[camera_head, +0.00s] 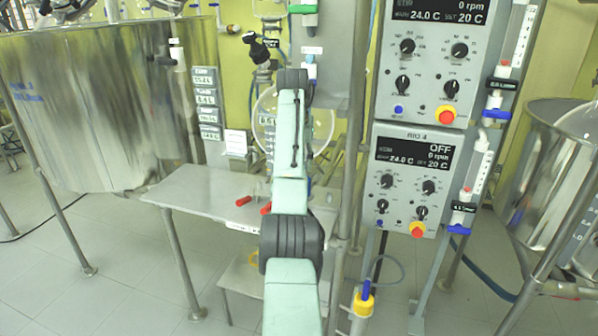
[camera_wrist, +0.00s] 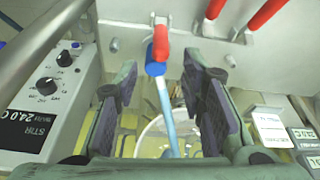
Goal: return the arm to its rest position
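My gripper (camera_wrist: 158,85) is open in the wrist view, with its two dark padded fingers wide apart. A pale blue tube with a blue and red fitting (camera_wrist: 158,55) shows in the gap between them. Neither finger visibly touches it; I cannot tell its depth relative to the fingertips. In the head view my pale green arm stretches forward up the middle of the picture, and its links hide the gripper. A round glass vessel (camera_head: 265,120) shows partly behind the arm.
Two control boxes (camera_head: 384,160) are mounted right of my arm. A metal bench (camera_head: 190,190) with red handles (camera_head: 243,201) lies left of it. A large steel vessel (camera_head: 100,100) stands at left, another (camera_head: 535,190) at right. In the wrist view, a control box (camera_wrist: 45,110) is left of the fingers.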

